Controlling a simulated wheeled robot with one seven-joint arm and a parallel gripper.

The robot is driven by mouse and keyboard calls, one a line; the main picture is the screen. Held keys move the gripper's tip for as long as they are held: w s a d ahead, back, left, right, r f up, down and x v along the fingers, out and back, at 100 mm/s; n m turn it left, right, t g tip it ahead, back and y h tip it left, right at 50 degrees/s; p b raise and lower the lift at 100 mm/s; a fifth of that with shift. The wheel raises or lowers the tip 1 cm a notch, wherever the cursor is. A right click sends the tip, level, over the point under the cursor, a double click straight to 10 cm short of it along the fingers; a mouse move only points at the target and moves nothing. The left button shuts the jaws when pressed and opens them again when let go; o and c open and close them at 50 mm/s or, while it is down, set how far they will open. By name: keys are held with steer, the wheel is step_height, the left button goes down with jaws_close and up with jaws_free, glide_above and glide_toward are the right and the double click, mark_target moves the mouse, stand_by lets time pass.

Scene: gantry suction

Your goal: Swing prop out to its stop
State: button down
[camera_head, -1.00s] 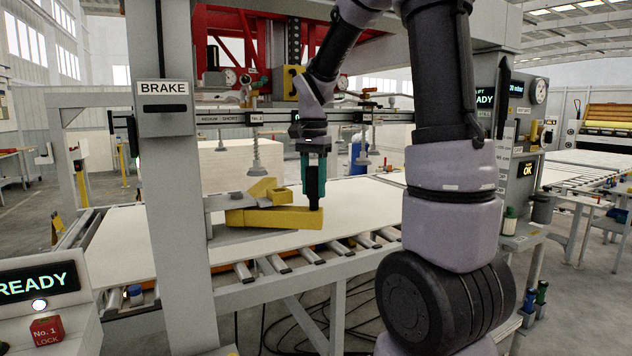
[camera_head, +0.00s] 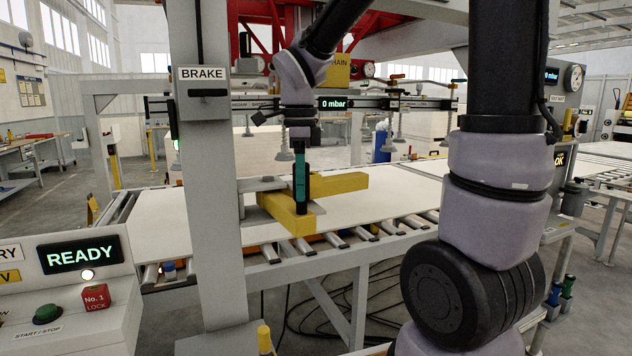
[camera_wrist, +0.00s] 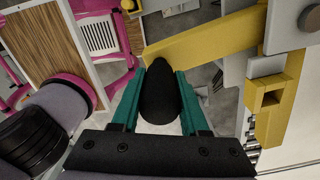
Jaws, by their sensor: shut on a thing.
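The yellow prop (camera_head: 282,210) is a bar beside the grey gantry post, low over the near edge of the roller conveyor. It points toward the front right in the head view. In the wrist view the prop (camera_wrist: 205,42) runs from the upper right to a black rounded knob (camera_wrist: 158,97). My gripper (camera_head: 301,203) points down over the bar's near part. In the wrist view my gripper (camera_wrist: 162,85) has its teal fingers on both sides of the knob, shut on it. The knob's lower part and the prop's pivot are hidden.
Another yellow piece (camera_head: 345,183) extends right behind the bar. A white sheet (camera_head: 395,188) lies on the conveyor rollers. Suction cups (camera_head: 284,150) hang from a rail above. The grey post (camera_head: 212,240) stands close on the left, and a READY console (camera_head: 82,254) at lower left.

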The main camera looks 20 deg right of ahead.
steer(key=shift+s+a, duration=0.2)
steer(key=shift+a, duration=1.1)
steer(key=shift+c, duration=2.1)
jaws_free()
steer(key=shift+a, duration=0.1)
steer(key=shift+r, duration=0.1)
step_height(320, 180, up, 11)
steer(key=shift+f, duration=0.2)
